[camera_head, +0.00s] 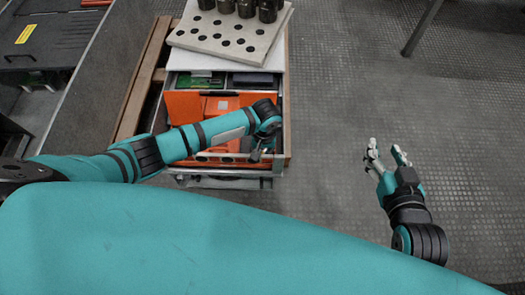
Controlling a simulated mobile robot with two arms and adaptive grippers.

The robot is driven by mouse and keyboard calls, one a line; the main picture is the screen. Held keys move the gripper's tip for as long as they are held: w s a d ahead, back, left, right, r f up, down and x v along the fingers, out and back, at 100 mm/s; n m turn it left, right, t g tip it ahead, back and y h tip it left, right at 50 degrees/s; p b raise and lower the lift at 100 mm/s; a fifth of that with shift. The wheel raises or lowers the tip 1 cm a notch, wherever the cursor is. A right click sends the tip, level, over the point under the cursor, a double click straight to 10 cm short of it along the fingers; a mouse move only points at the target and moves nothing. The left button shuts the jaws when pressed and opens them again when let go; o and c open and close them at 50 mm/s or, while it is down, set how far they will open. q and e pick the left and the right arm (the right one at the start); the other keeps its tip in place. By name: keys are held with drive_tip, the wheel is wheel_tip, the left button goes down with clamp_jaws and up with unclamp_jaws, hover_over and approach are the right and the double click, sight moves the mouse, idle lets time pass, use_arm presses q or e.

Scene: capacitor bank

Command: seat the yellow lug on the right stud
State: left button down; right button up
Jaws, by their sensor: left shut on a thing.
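My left gripper (259,153) is at the front right of an open drawer with orange parts, pointing down. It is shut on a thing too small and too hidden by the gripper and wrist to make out. I cannot pick out the yellow lug or the right stud. A row of small round parts (217,158) runs along the drawer's front, just left of the gripper. My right gripper (387,153) is open and empty over the floor at the right, well away from the drawer.
An orange box (184,105) fills much of the drawer, with a green board (200,80) behind it. A pale perforated plate (228,35) bearing several dark cylinders lies on the cabinet top. A dark bench (45,40) stands at the left.

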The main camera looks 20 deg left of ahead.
idle(0.3)
use_arm(q)
drive_tip(key=c, duration=1.2)
unclamp_jaws()
drive_tip(key=shift+c, duration=0.2)
wheel_tip(320, 180, up, 12)
drive_tip(key=shift+d, duration=0.25)
drive_tip(key=shift+s+f, duration=0.1)
